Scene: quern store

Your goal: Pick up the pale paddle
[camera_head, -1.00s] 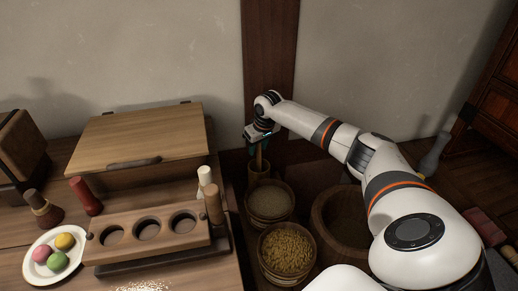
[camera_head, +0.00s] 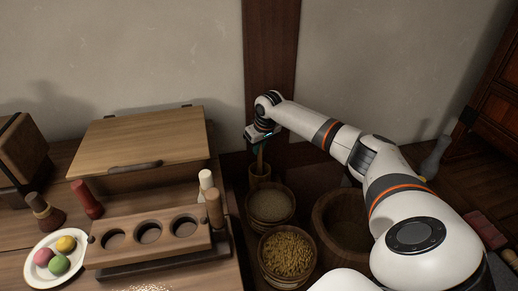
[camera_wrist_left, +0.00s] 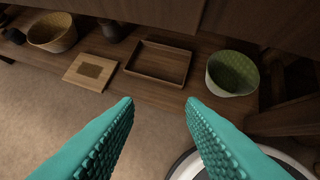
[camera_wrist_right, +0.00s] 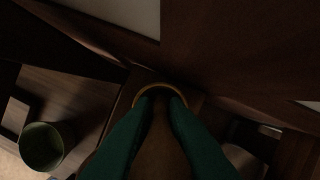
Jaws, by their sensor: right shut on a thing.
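My right gripper (camera_head: 263,136) is at the far end of its outstretched arm, shut on the upper part of the paddle (camera_head: 260,159). Below the jaws, the paddle's thin upright shaft goes down into a small wooden pot (camera_head: 260,183). Its lower end is hidden in the pot. In the right wrist view, the green fingers of the right gripper (camera_wrist_right: 161,98) are in front of the pot's round rim, with a dark brown shape between them. My left gripper (camera_wrist_left: 159,102) shows only in its own wrist view, open and empty.
Two grain tubs (camera_head: 270,205) (camera_head: 287,254) and a large wooden bowl (camera_head: 343,219) stand in front of the pot. Left is a table with a three-hole block (camera_head: 150,246), bottles and a plate (camera_head: 38,253). A wall post (camera_head: 270,50) rises behind.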

